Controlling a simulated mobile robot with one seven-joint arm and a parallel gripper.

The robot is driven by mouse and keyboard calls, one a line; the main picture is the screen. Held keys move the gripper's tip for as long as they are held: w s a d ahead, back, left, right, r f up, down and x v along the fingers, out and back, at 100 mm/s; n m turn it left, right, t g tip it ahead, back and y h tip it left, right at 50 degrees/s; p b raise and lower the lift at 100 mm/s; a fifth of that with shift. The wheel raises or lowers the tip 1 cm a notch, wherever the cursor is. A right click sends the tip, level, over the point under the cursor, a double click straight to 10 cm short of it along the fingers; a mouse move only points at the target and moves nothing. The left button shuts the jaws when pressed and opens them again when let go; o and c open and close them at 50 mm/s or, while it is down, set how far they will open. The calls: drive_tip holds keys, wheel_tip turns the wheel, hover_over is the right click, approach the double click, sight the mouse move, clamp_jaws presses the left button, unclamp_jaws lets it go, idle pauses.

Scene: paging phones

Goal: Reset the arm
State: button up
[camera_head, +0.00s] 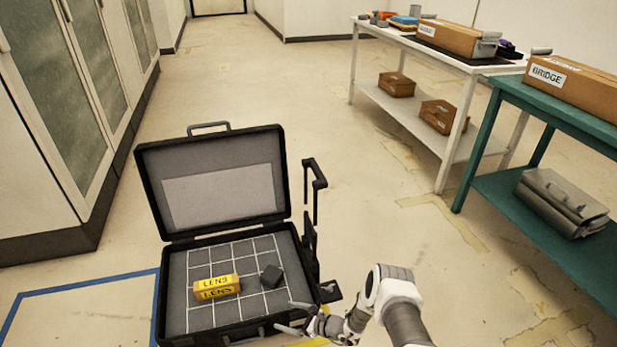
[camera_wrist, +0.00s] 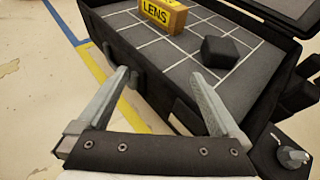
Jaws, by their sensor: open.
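My gripper (camera_head: 283,318) is at the front right corner of an open black case, near its front edge. In the wrist view my gripper (camera_wrist: 160,90) has its two fingers spread apart with nothing between them. My white and grey arm reaches in from the bottom of the head view. The case (camera_head: 212,230) lies on the floor with its lid raised, and its grey gridded floor also shows in the wrist view (camera_wrist: 185,70). Inside it are a yellow box marked LENS (camera_head: 216,287), also in the wrist view (camera_wrist: 162,15), and a small dark block (camera_head: 271,276) (camera_wrist: 219,52).
A white table (camera_head: 425,50) with boxes and a green table (camera_head: 560,115) with a BRIDGE box (camera_head: 575,85) stand on the right. A grey bag (camera_head: 562,203) lies on the green lower shelf. Cabinets (camera_head: 70,90) line the left. Floor behind the case is clear.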

drive_tip(key=w+r+n+g, duration=0.25)
drive_tip(key=r+n, duration=0.25)
drive_tip(key=r, duration=1)
drive_tip(key=w+r+n+g, duration=0.2)
drive_tip(key=w+r+n, duration=0.25)
drive_tip(key=r, duration=1.05)
drive_tip(key=s+d+r+n+h, duration=0.3)
drive_tip(key=s+d+r+n, duration=0.35)
drive_tip(key=r, duration=0.75)
drive_tip(key=s+d+r+n+h, duration=0.3)
drive_tip(key=s+r+n, duration=0.1)
drive_tip(key=s+r, duration=0.75)
drive_tip(key=s+d+r+n+t+h+p, duration=0.1)
drive_tip(key=s+d+r+n+t+h, duration=0.15)
drive_tip(key=s+d+r, duration=0.45)
drive_tip(key=s+d+r+n+t+h, duration=0.15)
drive_tip(key=s+d+h, duration=0.25)
drive_tip(key=s, duration=0.5)
wheel_tip(320, 180, up, 27)
drive_tip(key=p, duration=2.6)
drive_tip(key=shift+w+m+p, duration=0.3)
